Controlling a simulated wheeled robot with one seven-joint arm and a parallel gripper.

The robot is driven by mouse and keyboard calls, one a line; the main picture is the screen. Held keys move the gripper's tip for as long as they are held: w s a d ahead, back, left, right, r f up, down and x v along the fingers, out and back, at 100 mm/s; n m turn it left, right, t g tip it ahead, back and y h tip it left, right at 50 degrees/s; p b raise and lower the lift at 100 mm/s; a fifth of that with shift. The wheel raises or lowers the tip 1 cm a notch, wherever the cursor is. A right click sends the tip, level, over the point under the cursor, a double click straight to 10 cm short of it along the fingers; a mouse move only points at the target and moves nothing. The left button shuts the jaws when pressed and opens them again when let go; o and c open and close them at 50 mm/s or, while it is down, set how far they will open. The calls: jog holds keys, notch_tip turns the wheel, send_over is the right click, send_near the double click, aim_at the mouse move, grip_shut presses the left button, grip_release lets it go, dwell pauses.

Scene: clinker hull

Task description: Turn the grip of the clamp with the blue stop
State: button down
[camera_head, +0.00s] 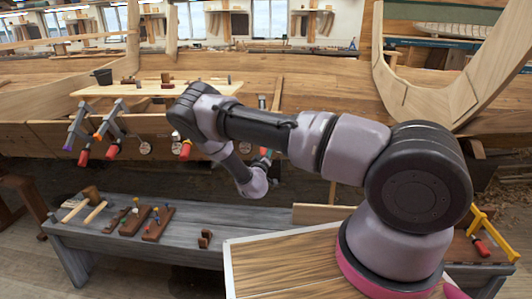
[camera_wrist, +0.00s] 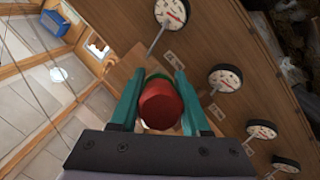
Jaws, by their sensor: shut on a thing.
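In the wrist view a round red grip (camera_wrist: 160,104) sits between the two teal fingers of my gripper (camera_wrist: 159,84), which are shut on it from both sides. The clamp's body behind the grip is mostly hidden, and I cannot see a blue stop. In the head view the teal fingers (camera_head: 266,153) are at the hull plank, partly hidden by my wrist. A metal clamp bar (camera_head: 262,103) rises above them. Two other clamps hang at the left, one with a purple stop (camera_head: 69,144), one with an orange stop (camera_head: 97,136); both have red grips.
Another red grip (camera_head: 185,150) hangs left of my arm. Several white dial gauges line the plank, one close to my gripper in the wrist view (camera_wrist: 172,13). A grey bench (camera_head: 185,220) with tools stands below. A board with blocks (camera_head: 150,88) lies above the clamps.

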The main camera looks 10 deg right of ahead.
dwell(0.4)
jog(key=shift+c, duration=1.8)
grip_release()
jog(key=v, duration=1.1)
